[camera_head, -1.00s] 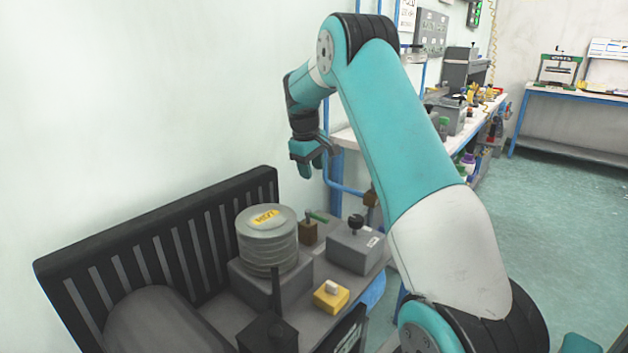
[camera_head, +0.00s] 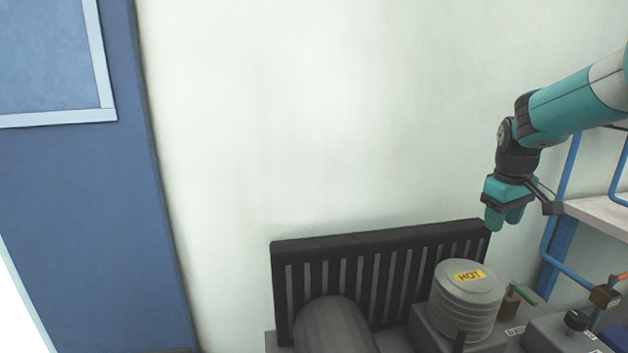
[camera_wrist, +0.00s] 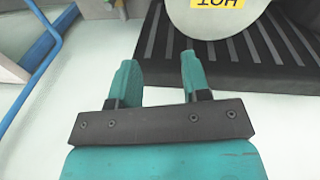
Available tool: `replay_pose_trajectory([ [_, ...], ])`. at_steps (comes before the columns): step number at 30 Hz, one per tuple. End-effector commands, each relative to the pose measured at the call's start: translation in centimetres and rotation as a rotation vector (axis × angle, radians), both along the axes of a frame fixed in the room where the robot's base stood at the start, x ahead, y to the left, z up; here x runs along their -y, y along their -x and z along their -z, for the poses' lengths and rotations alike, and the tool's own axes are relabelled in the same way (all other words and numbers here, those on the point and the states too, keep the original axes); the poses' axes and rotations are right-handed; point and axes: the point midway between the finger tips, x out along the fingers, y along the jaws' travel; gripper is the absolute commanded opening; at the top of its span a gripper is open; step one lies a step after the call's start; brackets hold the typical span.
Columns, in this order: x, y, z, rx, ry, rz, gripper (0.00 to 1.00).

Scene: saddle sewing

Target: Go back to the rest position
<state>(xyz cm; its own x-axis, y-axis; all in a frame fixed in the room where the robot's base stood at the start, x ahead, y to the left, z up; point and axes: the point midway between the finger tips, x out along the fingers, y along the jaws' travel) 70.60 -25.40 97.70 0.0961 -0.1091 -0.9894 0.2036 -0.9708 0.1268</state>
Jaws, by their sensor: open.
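My gripper (camera_head: 505,218) hangs from my teal arm at the right of the head view, fingers pointing down. It is above and a little right of the black slatted panel, clear of the bench. In the wrist view my gripper (camera_wrist: 160,75) shows two teal fingers spread apart with nothing between them. A grey ribbed cylinder with a yellow HOT label (camera_head: 467,300) stands below it; its top also shows in the wrist view (camera_wrist: 205,22), beyond the fingers.
The black slatted panel (camera_head: 385,242) stands along the wall behind a dark grey rounded body (camera_head: 333,328). A blue upright post (camera_head: 560,245) and shelf (camera_head: 600,213) are at the right. A blue door (camera_head: 85,210) is at the left. The wall between is bare.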

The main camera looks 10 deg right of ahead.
Motion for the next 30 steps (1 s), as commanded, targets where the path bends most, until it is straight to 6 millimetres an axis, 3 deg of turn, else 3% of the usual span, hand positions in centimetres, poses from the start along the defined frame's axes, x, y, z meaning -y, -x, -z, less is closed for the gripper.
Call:
replay_pose_trajectory([
  [1, -3.7, 1.2, -2.8, 0.014, -0.026, -0.048, 0.43],
  [6, -14.1, 6.9, -7.2, 0.042, -0.135, -0.172, 0.43],
  [9, -19.5, 11.7, -9.3, 0.043, -0.207, -0.242, 0.43],
  [13, -25.1, 18.9, -11.2, 0.026, -0.304, -0.325, 0.43],
  [18, -28.9, 26.7, -12.2, -0.014, -0.402, -0.395, 0.43],
  [21, -29.7, 29.3, -12.3, -0.033, -0.433, -0.415, 0.43],
  [24, -30.0, 30.5, -12.2, -0.042, -0.447, -0.424, 0.43],
  [30, -30.0, 30.6, -12.1, -0.043, -0.449, -0.424, 0.43],
])
